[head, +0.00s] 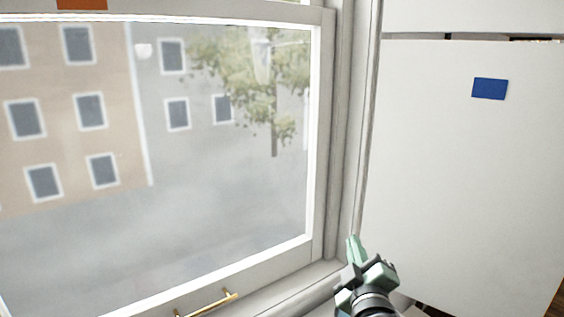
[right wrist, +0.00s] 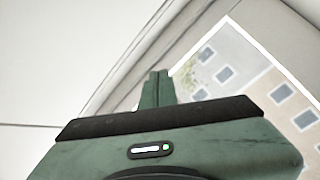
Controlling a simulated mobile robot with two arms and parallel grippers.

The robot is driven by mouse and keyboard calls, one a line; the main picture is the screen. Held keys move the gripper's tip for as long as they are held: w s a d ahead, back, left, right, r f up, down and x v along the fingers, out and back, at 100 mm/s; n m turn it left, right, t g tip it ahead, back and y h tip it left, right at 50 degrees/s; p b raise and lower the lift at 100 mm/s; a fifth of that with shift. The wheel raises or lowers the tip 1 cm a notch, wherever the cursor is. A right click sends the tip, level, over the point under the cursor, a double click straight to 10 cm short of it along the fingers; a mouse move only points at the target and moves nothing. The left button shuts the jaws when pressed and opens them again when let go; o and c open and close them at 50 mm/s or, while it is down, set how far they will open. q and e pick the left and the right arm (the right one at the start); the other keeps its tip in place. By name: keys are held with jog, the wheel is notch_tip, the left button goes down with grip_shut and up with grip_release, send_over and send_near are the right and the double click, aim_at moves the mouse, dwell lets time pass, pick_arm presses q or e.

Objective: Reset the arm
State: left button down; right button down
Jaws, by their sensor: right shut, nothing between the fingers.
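My right gripper (head: 354,248) is at the bottom of the head view, right of centre, in front of the lower corner of the window frame. Its green fingers point up and away. In the right wrist view the two fingers (right wrist: 158,88) are together with nothing between them. I cannot tell whether the fingertips touch the frame. My left gripper is in neither view.
A window (head: 220,190) with a white frame (head: 318,150) fills the left and middle. A gold handle (head: 208,304) sits on its bottom rail. A plain white panel (head: 450,170) with a blue rectangle (head: 490,89) stands on the right. An orange patch (head: 82,4) shows top left.

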jog(key=s+d+f+m+g, duration=0.2)
jog(key=s+f+m+g, duration=0.15)
jog(key=s+f, duration=0.55)
jog(key=s+d+f+m+g, duration=0.25)
jog(key=s+f+g, duration=0.25)
jog(key=f, duration=0.8)
jog(key=s+d+f+m+g+y, duration=0.1)
jog(key=s+f+g, duration=0.3)
jog(key=s, duration=0.6)
jog(key=s+f+m+g, duration=0.1)
jog(key=s+f+g, duration=0.2)
jog(key=s+f, duration=0.7)
jog(key=f, duration=1)
jog(key=s+f, duration=0.2)
jog(key=f, duration=1)
jog(key=s+d+f+g, duration=0.2)
jog(key=s+d+f, duration=0.1)
jog(key=s+f, duration=1.2)
jog(key=shift+s+f+n, duration=0.25)
jog(key=shift+s+n, duration=0.05)
jog(key=shift+s, duration=0.3)
